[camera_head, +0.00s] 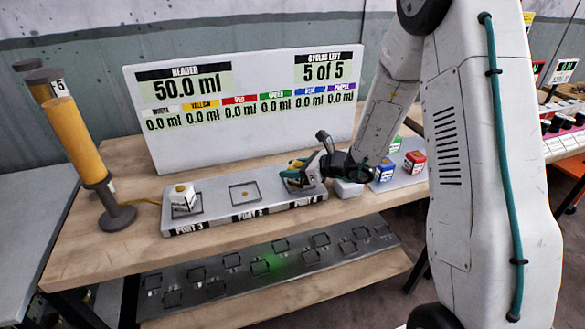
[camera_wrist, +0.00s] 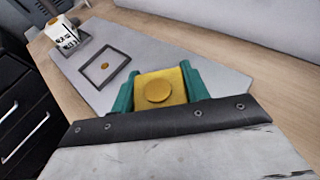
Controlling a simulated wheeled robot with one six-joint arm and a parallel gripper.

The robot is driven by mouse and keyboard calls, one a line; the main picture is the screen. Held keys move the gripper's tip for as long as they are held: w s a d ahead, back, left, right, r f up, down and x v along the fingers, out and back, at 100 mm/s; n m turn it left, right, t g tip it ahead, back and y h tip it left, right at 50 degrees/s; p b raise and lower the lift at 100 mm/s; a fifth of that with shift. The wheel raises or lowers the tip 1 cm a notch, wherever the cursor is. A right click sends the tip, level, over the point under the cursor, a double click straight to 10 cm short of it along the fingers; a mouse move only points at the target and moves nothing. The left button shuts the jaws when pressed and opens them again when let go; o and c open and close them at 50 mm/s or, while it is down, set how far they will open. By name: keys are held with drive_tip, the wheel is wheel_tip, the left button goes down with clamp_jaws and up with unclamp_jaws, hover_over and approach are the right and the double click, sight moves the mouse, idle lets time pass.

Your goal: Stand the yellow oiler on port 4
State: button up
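The yellow oiler (camera_wrist: 172,78), a block with a round button on top, sits between the teal fingers of my gripper (camera_wrist: 158,92) in the wrist view. The fingers flank it closely on both sides and look shut on it. In the head view my gripper (camera_head: 299,174) is low over the right end of the grey port strip (camera_head: 215,192) and mostly hides the oiler. The port label there is too covered to read. I cannot tell if the oiler touches the port. Port 3 holds a white oiler (camera_head: 183,199); port 2 (camera_head: 244,192) is empty.
A display board (camera_head: 245,115) stands behind the strip. Blue, green and red blocks stand on a pale tray (camera_head: 404,181) at right. A yellow cylinder on a dark stand (camera_head: 116,218) is at left. A lower shelf has several empty square frames.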

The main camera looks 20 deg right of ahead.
drive_tip(key=o, duration=0.4)
